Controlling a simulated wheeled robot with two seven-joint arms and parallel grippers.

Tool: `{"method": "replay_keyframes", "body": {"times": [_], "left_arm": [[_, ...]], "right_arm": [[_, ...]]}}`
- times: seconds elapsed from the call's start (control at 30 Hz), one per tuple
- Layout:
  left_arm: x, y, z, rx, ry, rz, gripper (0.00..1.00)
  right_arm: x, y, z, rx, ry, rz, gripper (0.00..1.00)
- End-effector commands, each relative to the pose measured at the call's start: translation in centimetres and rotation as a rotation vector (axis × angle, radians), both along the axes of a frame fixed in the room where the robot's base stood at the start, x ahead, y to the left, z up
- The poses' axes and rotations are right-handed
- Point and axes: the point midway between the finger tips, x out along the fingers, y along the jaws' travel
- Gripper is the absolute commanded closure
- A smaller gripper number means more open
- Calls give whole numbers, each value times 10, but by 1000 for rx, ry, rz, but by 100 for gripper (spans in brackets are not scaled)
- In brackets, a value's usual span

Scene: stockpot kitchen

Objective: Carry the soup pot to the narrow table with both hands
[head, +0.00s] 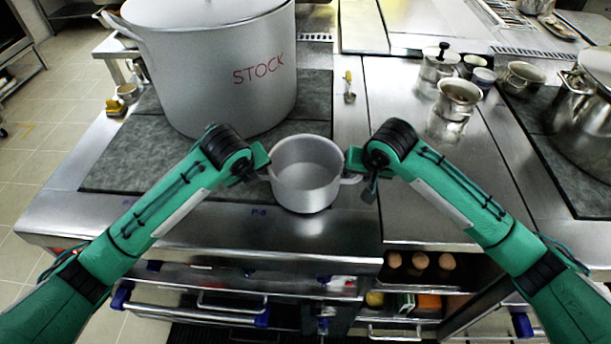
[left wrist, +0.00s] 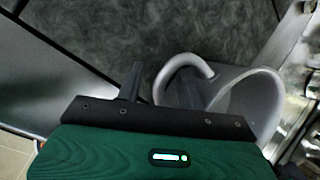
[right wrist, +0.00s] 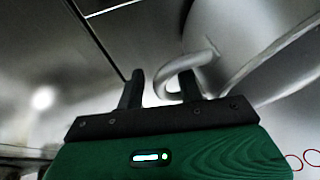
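The soup pot (head: 306,188), a small grey metal pot with two side handles, stands upright at the counter's front edge in the head view. My left gripper (head: 259,163) is at its left handle. In the left wrist view that handle (left wrist: 175,66) loops around one finger, and the fingers stand apart. My right gripper (head: 358,166) is at the right handle. In the right wrist view one finger reaches into that handle (right wrist: 168,73), and the fingers are apart. I cannot tell which surface, if any, is the narrow table.
A large stockpot (head: 215,75) marked STOCK stands behind the soup pot on a dark cooking plate (head: 130,160). Several small metal pots (head: 459,97) stand at right. Steel counter (head: 420,190) right of the soup pot is clear. An open drawer with eggs (head: 420,262) is below.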

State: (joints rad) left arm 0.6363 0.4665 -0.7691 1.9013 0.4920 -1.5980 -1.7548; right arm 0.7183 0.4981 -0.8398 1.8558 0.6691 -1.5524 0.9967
Motion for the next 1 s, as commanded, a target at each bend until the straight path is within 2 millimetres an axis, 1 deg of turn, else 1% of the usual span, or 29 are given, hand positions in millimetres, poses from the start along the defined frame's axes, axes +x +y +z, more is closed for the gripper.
{"method": "replay_keyframes", "body": {"times": [0.03,0.2,0.47,0.6,0.63,0.67,1.0], "left_arm": [[2,-1,-4,-1,1,1,62],[5,-1,-10,0,0,-1,62],[6,-1,-11,0,0,-1,62],[6,-1,-11,0,0,0,90],[6,-1,-11,0,0,0,96],[6,-1,-11,0,-1,0,100],[6,0,-10,2,-2,2,100]], "right_arm": [[2,1,-4,-1,1,0,63],[5,2,-10,0,-1,0,63],[5,2,-11,0,-1,0,63],[5,2,-11,0,-1,0,90],[5,2,-11,0,-1,0,96],[5,2,-11,0,-1,0,100],[5,1,-10,-2,-2,-2,100]]}}
